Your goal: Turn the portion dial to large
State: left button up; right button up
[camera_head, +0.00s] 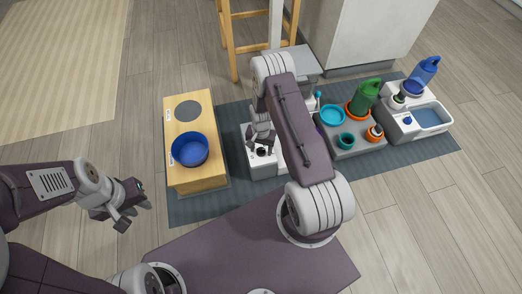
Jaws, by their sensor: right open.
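A white box-shaped unit (261,172) stands on the mat, left of centre. A small dark round part (262,152) shows on its top; it may be the portion dial, but its marks are too small to read. My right gripper (261,143) points down, open, right over this dark part. I cannot tell whether the fingers touch it. My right arm hides much of the unit's right side. My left gripper (135,215) is apart from everything, over the bare floor at the left, its fingers spread and empty.
A wooden stand (203,112) with a blue bowl (190,149) is left of the unit. A grey tray (358,145) with a green bottle (364,97) and a white water unit (431,117) with a blue bottle (425,71) are at the right. The striped mat (196,210) has free room in front.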

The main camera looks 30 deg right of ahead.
grip_shut()
jog(key=shift+r, duration=0.1)
jog(key=n+p, duration=0.2)
jog(key=n, duration=0.1)
jog(key=shift+r, duration=0.1)
jog(key=n+p, duration=0.2)
jog(key=n, duration=0.1)
jog(key=shift+n, duration=0.3)
jog(key=n+p, duration=0.1)
jog(key=n, duration=0.2)
jog(key=shift+n+p, duration=0.7)
jog(key=shift+n, duration=1.4)
